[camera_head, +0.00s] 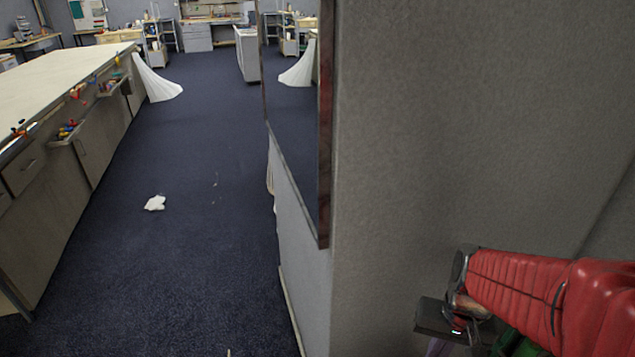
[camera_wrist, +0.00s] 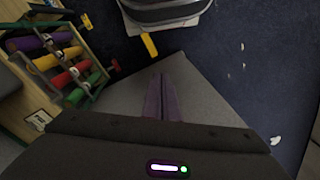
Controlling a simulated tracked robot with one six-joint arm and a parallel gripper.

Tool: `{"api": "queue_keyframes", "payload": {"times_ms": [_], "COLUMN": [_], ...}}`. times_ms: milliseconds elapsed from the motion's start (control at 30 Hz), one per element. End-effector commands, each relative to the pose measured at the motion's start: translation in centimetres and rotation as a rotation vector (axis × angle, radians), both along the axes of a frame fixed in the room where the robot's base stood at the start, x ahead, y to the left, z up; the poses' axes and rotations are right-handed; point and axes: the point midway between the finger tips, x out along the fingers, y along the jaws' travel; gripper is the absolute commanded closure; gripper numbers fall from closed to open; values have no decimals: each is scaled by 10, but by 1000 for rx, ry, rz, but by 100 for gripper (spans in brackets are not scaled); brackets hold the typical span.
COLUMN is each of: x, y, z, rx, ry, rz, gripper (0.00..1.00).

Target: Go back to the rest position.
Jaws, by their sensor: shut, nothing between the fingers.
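My gripper (camera_wrist: 161,97) shows in the middle of the wrist view as two dark purple fingers lying side by side. It is shut and empty, pointing over a grey surface and the dark blue carpet. My red arm enters the head view from the lower right, close to the grey wall. The fingers are not clearly visible in the head view.
A grey partition wall (camera_head: 470,130) fills the right of the head view, with a framed mirror-like panel (camera_head: 295,110) on it.

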Motion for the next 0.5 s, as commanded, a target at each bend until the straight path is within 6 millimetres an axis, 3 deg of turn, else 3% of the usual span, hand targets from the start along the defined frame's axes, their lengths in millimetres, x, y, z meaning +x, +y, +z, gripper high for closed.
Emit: {"api": "queue_keyframes", "payload": {"times_ms": [500], "x": [-21], "y": [30], "z": [82], "rx": [-97], "ry": [-199], "rz": [158], "gripper": [100]}}
